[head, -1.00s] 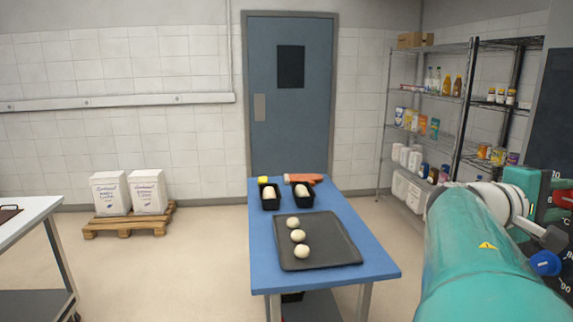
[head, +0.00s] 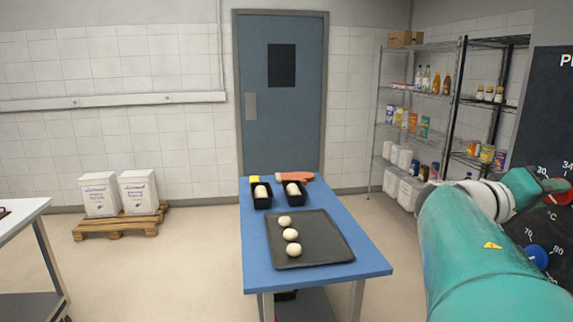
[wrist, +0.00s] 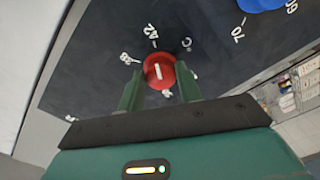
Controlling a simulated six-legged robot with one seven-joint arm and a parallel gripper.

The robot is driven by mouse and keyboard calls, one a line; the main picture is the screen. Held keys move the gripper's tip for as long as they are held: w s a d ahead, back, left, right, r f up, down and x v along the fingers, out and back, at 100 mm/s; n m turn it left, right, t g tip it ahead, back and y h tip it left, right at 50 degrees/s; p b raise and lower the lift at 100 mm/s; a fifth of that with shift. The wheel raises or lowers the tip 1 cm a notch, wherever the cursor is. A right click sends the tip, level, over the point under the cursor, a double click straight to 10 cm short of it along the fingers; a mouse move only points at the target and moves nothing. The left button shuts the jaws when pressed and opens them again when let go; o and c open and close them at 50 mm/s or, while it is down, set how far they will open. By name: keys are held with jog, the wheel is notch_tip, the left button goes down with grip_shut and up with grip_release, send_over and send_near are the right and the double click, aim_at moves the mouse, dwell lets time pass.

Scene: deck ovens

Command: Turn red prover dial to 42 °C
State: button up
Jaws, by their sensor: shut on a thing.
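The red prover dial (wrist: 159,73) is a round knob with a white line, on a dark panel. In the wrist view its line runs nearly up and down, roughly towards the mark labelled 42; 38 is printed to the left of that. My gripper (wrist: 159,82) has one finger on each side of the dial and is shut on it. In the head view the dial (head: 559,192) is at the right edge, partly covered by my gripper (head: 548,186), and its pointer cannot be read there.
A blue dial (head: 537,257) with marks 70 and 80 sits below the red one; it also shows in the wrist view (wrist: 262,4). A blue table (head: 377,263) with a dark tray (head: 325,240) stands in the middle. A wire shelf (head: 447,97) is behind my arm.

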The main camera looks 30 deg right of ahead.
jog(key=shift+s, duration=0.1)
dwell(0.3)
jog(key=o, duration=1)
jog(key=shift+d, duration=0.1)
